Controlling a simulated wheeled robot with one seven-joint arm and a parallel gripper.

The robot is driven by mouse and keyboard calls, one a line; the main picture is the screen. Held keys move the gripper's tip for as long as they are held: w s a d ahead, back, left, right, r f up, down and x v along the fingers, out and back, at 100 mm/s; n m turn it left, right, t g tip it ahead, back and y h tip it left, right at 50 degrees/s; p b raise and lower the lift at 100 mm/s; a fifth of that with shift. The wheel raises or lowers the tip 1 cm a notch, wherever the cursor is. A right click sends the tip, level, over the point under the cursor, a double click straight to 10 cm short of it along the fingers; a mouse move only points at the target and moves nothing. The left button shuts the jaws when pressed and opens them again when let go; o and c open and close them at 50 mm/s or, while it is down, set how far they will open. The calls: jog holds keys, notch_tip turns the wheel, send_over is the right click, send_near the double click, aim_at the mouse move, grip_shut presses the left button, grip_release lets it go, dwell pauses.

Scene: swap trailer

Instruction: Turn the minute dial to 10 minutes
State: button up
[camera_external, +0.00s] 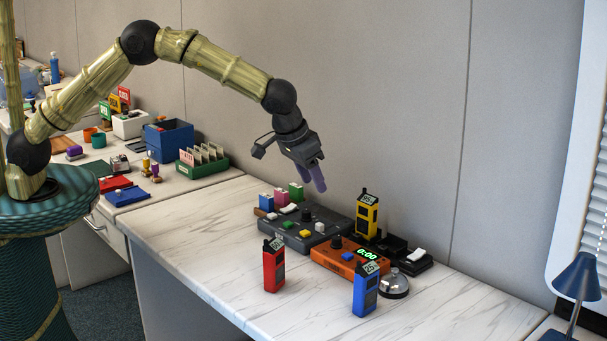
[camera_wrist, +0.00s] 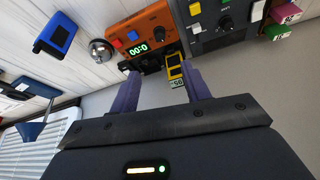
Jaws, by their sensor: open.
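An orange timer box (camera_external: 350,256) sits on the white marble-look desk, with a green display reading 0:00, a blue button and a black dial (camera_external: 336,242) on its left part.
A dark grey control box (camera_external: 306,228) with its own black knob stands left of the timer. Red (camera_external: 273,266), blue (camera_external: 365,290) and yellow (camera_external: 366,214) handheld devices stand around the timer. A silver bell (camera_external: 394,287) is at its right. The desk's front left is clear.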

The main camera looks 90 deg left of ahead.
aim_at(336, 238)
jog(key=shift+f, duration=0.1)
jog(key=p+x, duration=0.2)
jog(key=x, duration=1.5)
jog(key=shift+f, duration=0.15)
jog(key=c, duration=1)
